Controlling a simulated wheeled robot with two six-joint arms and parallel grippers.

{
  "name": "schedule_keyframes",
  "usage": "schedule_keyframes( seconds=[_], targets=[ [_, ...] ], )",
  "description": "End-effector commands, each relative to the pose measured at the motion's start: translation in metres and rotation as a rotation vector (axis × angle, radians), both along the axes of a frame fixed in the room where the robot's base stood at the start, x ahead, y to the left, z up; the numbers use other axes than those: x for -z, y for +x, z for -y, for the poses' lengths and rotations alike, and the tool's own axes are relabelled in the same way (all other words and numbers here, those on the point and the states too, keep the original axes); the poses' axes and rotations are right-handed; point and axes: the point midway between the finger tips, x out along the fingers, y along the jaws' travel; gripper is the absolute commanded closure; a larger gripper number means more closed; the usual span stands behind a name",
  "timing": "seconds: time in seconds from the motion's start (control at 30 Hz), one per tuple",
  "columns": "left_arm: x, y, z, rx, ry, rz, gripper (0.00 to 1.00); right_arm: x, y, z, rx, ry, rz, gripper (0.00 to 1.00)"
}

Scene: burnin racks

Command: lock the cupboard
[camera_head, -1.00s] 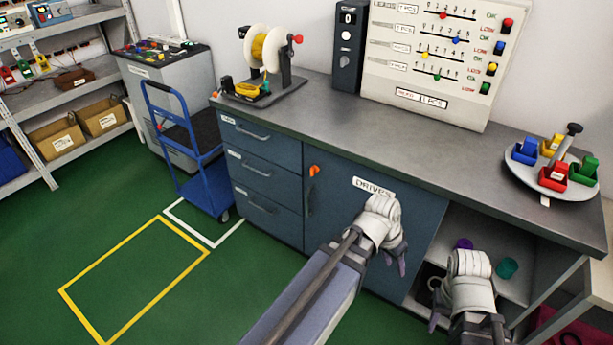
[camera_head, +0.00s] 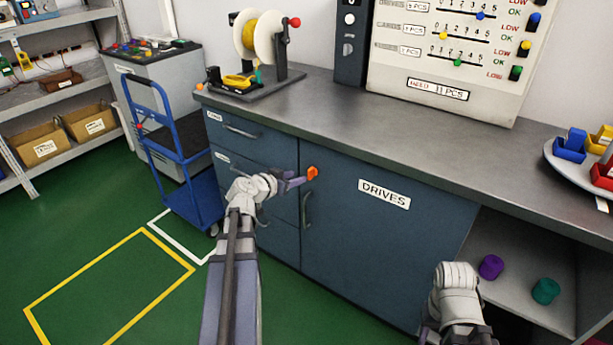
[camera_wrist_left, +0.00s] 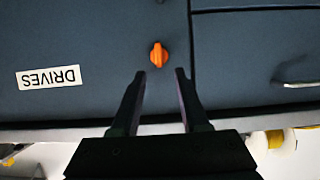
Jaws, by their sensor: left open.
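The cupboard door (camera_head: 375,245) is dark blue, carries a DRIVES label (camera_head: 384,194) and looks shut. An orange turn knob (camera_head: 312,173) sits at its upper left corner, above a dark handle (camera_head: 307,209). My left gripper (camera_head: 298,181) is open and empty, with its fingers pointing at the knob. In the left wrist view, which is upside down, the knob (camera_wrist_left: 158,54) stands just beyond and between the two open fingertips, apart from them. My right gripper (camera_head: 455,330) is at the bottom right; its fingers are hidden.
Drawers (camera_head: 250,130) stand left of the door. An open shelf (camera_head: 520,275) at the right holds a purple (camera_head: 491,267) and a teal (camera_head: 545,291) round item. A wire spool stand (camera_head: 262,60) is on the worktop (camera_head: 400,125). A blue trolley (camera_head: 175,150) stands left.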

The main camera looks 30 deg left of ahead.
Motion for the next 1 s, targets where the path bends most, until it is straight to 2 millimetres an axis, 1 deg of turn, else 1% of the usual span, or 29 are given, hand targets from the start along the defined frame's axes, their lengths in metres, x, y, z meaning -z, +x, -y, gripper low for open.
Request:
schedule_keyframes(
  seconds=[0.17, 0.5, 0.6, 0.7, 0.9, 0.97, 1.0],
  targets=[
    [0.006, 0.012, 0.001, 0.003, -0.001, -0.001, 0.55, 0.006, 0.0, 0.0, 0.0, 0.0, 0.0, 0.55],
    [0.027, 0.059, 0.004, 0.003, 0.0, -0.002, 0.55, 0.026, 0.0, 0.0, 0.0, 0.0, 0.0, 0.55],
    [0.03, 0.068, 0.006, 0.004, -0.001, -0.002, 0.55, 0.029, 0.0, 0.0, 0.0, -0.001, 0.0, 0.55],
    [0.03, 0.072, 0.007, 0.002, -0.002, -0.002, 0.55, 0.03, 0.0, 0.0, 0.0, -0.001, 0.0, 0.55],
    [0.03, 0.071, 0.007, 0.002, -0.002, -0.002, 0.55, 0.029, 0.0, 0.0, 0.0, -0.001, 0.0, 0.55],
    [0.03, 0.071, 0.007, 0.003, -0.001, -0.002, 0.61, 0.029, 0.0, 0.0, 0.0, -0.001, 0.0, 0.55],
    [0.03, 0.071, 0.007, 0.003, -0.001, -0.002, 0.65, 0.029, 0.0, 0.0, 0.0, -0.001, 0.0, 0.55]
  ],
)
